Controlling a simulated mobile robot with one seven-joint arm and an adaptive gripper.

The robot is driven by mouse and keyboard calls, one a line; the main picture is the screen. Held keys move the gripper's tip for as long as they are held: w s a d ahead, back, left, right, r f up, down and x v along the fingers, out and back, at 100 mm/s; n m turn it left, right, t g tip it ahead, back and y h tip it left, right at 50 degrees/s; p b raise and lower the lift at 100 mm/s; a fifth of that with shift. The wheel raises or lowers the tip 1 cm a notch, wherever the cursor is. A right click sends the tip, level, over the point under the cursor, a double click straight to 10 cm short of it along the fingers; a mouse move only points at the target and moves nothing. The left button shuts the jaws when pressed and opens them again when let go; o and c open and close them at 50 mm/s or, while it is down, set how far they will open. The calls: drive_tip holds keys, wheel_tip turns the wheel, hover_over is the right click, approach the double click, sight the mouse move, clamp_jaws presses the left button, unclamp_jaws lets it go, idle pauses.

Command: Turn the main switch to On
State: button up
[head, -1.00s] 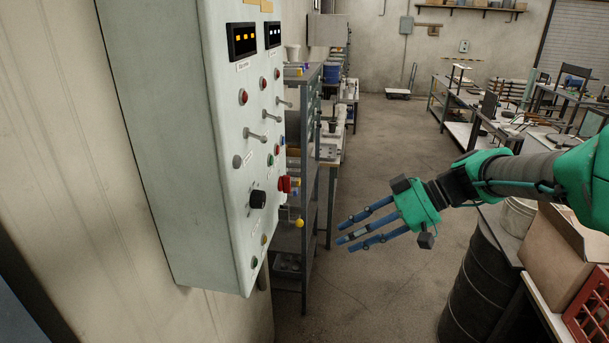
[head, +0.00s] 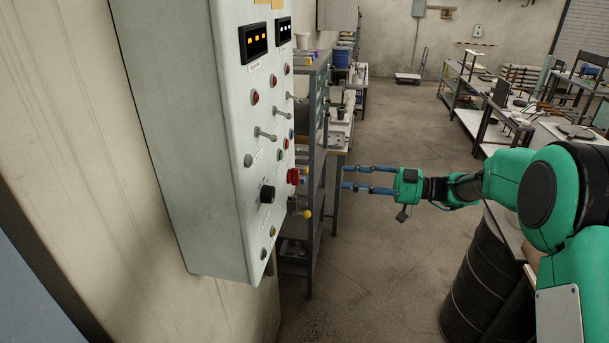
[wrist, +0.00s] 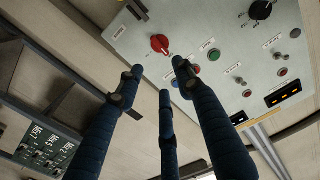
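A grey control panel (head: 236,150) hangs on the wall at left in the head view. A red rotary knob (head: 293,176) sticks out low on its face, and it also shows in the wrist view (wrist: 160,43). A black knob (head: 267,194) sits nearby. The small labels are too blurred to read, so I cannot tell the switch's setting. My gripper (head: 345,178) has blue fingers stretched toward the panel, apart from it and right of the red knob. In the wrist view my gripper (wrist: 158,80) has its three fingers spread and empty, with tips below the red knob.
Toggle levers, buttons and two lit displays (head: 254,40) cover the panel. A yellow-ended lever (head: 307,214) juts out low beside it. A metal shelf (head: 313,150) stands behind the panel. A dark drum (head: 482,285) stands lower right. The floor between is clear.

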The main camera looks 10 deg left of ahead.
sight(294, 177)
drive_tip(key=shift+a, duration=0.15)
drive_tip(key=a+p, duration=0.2)
drive_tip(key=a, duration=1.1)
drive_tip(key=shift+a, duration=0.25)
drive_tip(key=shift+c, duration=0.2)
clamp_jaws()
